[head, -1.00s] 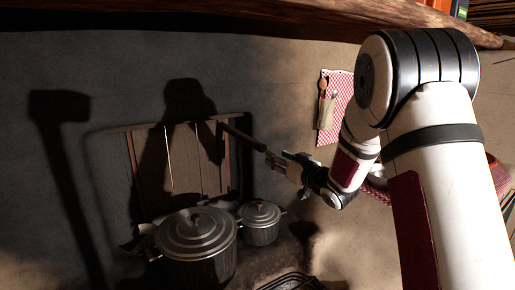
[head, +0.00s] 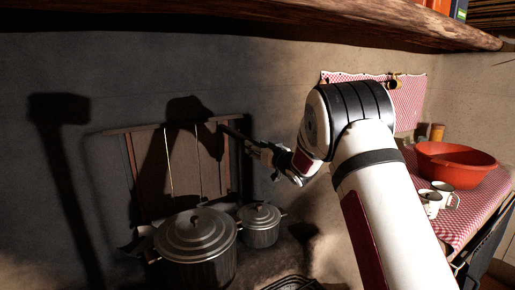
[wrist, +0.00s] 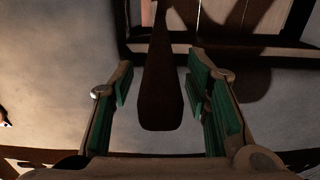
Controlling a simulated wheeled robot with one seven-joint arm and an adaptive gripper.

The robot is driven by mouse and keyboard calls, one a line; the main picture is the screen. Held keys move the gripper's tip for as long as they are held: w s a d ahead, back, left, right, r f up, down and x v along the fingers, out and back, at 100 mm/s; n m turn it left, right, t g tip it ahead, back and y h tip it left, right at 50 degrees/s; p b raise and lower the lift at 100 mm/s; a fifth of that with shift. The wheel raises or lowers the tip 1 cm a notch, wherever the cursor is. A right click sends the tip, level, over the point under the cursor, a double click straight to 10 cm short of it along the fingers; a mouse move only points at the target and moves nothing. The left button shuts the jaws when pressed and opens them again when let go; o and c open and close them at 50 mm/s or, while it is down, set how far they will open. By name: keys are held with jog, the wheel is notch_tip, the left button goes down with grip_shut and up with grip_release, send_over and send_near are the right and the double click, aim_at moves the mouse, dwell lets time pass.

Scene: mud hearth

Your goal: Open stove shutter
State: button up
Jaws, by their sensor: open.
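The stove shutter (head: 150,170) is a dark wooden panel in a frame, set in the wall behind the pots. It looks closed, and shadows cover much of it. A dark bar-like handle (head: 232,132) sticks out from its upper right side. My gripper (head: 252,146) is at the outer part of this handle. In the wrist view my gripper (wrist: 160,72) is open, with green-padded fingers on either side of the dark handle (wrist: 160,95). There is a gap on both sides. The shutter's slats (wrist: 210,15) show at the top of the wrist view.
A large lidded pot (head: 195,245) and a smaller one (head: 260,228) stand on the hearth below the shutter. A wooden beam (head: 250,22) runs overhead. A red basin (head: 455,162) and white mugs (head: 430,203) stand on a checked-cloth table (head: 475,205) at right.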

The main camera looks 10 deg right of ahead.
grip_shut()
jog(key=shift+a, duration=0.1)
jog(key=s+a+b, duration=0.2)
jog(key=s+a, duration=0.1)
jog(key=a, duration=0.7)
jog(key=s+a+b, duration=0.2)
jog(key=s+a, duration=0.1)
jog(key=a, duration=0.7)
jog(key=s+a+b, duration=0.2)
jog(key=s+a, duration=0.2)
jog(key=a, duration=0.6)
jog(key=shift+a, duration=0.3)
grip_release()
jog(key=shift+s, duration=0.1)
